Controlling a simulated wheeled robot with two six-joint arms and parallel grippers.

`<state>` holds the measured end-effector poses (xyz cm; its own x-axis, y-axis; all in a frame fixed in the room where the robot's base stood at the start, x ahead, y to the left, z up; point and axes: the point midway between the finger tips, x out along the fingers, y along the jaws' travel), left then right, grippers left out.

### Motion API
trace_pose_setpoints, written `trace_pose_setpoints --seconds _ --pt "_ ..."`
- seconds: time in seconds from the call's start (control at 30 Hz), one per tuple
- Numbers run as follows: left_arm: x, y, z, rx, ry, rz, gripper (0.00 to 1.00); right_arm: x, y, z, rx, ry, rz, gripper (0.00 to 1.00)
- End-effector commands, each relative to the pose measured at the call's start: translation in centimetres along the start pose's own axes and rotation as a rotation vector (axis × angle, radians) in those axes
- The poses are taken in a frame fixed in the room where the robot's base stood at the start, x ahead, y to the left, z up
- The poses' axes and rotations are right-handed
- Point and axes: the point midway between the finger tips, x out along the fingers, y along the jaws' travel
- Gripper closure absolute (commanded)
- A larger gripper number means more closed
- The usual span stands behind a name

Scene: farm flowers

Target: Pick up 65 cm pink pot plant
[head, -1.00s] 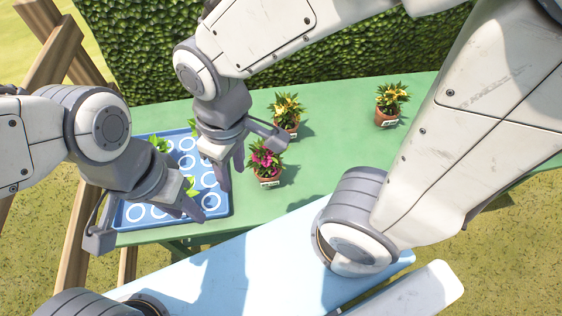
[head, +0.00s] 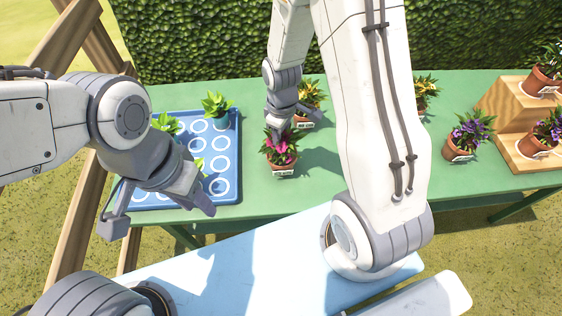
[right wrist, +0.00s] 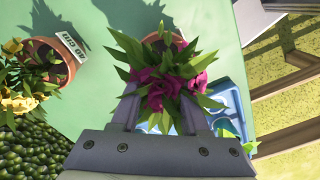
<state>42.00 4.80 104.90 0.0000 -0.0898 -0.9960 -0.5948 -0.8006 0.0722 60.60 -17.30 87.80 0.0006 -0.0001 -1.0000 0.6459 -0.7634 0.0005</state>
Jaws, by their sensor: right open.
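The pink pot plant (head: 281,152) stands on the green table (head: 320,158), in a terracotta pot with a white label too small to read. It also shows in the right wrist view (right wrist: 168,88), its magenta flowers between the fingers. My right gripper (head: 290,128) is open, just above and behind the plant in the head view; I cannot tell whether the fingers touch the leaves. My left gripper (head: 160,218) hangs over the near left edge of the blue tray (head: 233,185), with nothing visible in it; its finger gap is unclear.
A yellow pot plant (head: 308,100) stands close behind the pink one. Another yellow plant (head: 424,92) is partly hidden by my right arm. Purple plants (head: 470,135) stand near a wooden step stand (head: 510,110) at the right. A hedge (head: 200,40) borders the back.

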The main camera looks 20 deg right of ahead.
Motion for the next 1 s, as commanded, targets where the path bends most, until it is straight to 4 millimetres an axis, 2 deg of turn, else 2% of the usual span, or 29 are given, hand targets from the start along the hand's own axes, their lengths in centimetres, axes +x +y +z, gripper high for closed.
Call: trace_pose_setpoints --seconds 0.3,0.6,0.63,0.7,0.73,1.0 --pt "-0.5 0.0 0.0 0.0 0.0 0.0 0.61 4.2 -0.4 0.3 0.0 -0.002 -0.002 0.55" --pt "-0.5 0.0 0.0 0.0 0.0 0.0 0.61 4.7 -0.4 0.3 0.0 0.0 0.0 0.55" --pt "-0.5 0.0 0.0 0.0 0.0 0.0 0.61 4.7 -0.4 0.3 0.0 0.0 0.0 0.63" --pt "-0.5 0.0 0.0 0.0 0.0 0.0 0.61 4.7 -0.4 0.3 0.0 0.0 0.0 0.9" --pt "-0.5 0.0 0.0 0.0 0.0 0.0 0.61 4.7 -0.4 0.3 0.0 0.0 0.0 1.0" --pt "-0.5 0.0 0.0 0.0 0.0 0.0 0.61 4.7 -0.4 0.3 0.0 0.0 0.0 1.0"
